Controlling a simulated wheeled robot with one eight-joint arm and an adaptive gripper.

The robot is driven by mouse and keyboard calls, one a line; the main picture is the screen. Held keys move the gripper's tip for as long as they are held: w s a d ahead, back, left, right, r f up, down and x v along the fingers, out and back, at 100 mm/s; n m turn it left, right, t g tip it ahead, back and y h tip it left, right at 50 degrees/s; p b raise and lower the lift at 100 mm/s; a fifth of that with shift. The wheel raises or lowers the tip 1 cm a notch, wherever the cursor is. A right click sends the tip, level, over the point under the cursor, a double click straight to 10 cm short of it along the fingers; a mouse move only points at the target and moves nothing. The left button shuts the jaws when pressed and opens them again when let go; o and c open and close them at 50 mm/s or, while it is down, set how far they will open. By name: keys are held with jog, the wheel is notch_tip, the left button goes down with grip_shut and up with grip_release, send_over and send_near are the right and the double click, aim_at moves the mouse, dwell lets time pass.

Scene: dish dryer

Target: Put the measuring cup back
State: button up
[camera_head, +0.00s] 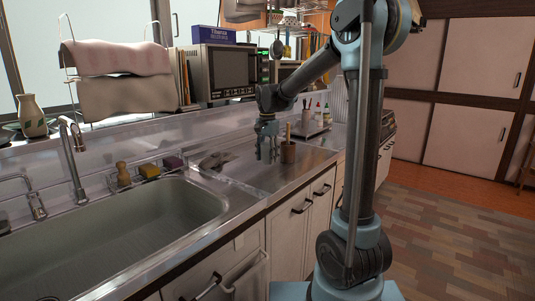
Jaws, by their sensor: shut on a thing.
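My gripper (267,154) hangs fingers down over the steel counter, to the right of the sink. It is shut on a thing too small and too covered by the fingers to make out. A brown cup-shaped thing (288,153) with an upright stick in it is just right of the fingers. I cannot tell whether they touch, or whether it is the measuring cup. I see no other clear measuring cup.
The sink (120,238) with its tap (73,165) fills the left front. A brown bottle (123,174) and sponges (173,163) line its back edge. A microwave (225,71) stands behind. A tray (306,131) with bottles lies beyond. The counter between sink and gripper is mostly clear.

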aim_at(267, 163)
jog(key=shift+f, duration=1.95)
jog(key=o, duration=1.3)
jog(key=shift+o, duration=0.2)
